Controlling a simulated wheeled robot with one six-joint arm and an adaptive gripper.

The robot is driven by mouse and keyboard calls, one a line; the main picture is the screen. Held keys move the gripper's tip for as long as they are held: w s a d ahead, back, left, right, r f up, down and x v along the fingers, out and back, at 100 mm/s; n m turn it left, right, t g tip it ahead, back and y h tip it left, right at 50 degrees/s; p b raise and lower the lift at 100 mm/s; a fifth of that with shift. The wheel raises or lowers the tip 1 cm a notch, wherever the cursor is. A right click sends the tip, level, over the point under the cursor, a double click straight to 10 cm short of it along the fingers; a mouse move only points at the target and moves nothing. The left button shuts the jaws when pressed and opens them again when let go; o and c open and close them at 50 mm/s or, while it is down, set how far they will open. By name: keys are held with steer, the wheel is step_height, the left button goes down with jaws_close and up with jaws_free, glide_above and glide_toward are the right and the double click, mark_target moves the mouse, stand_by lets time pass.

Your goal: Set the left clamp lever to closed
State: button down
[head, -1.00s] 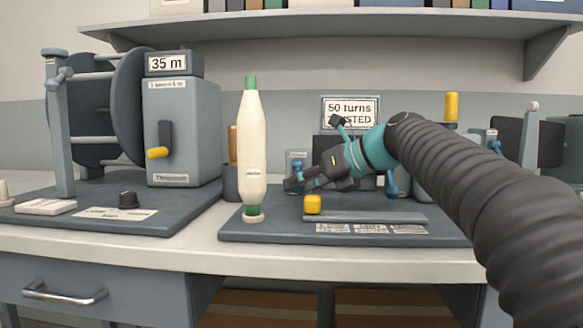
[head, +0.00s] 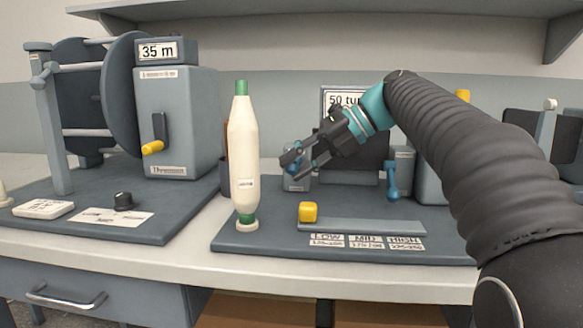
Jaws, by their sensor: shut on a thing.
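The left clamp (head: 299,183) is a small grey-blue block on the dark base plate, behind the white bobbin. Its blue lever (head: 289,158) shows between my gripper's fingers, above the block. My gripper (head: 293,164) is dark with a teal wrist, reaches in from the right and is shut on this lever. The fingers hide much of the lever, so its exact angle is hard to tell. The right clamp (head: 404,158) is a grey post, and its blue lever (head: 392,183) hangs down.
The white bobbin (head: 243,160) with green ends stands upright close left of my gripper. A yellow knob (head: 308,212) sits on a slide rail marked LOW, MID, HIGH. A winder box (head: 178,110) stands at the left. A sign behind is partly covered by my arm.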

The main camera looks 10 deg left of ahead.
steer(key=shift+r, duration=0.15)
stand_by(0.4)
steer(key=c, duration=0.9)
jaws_free()
steer(key=shift+o, duration=0.2)
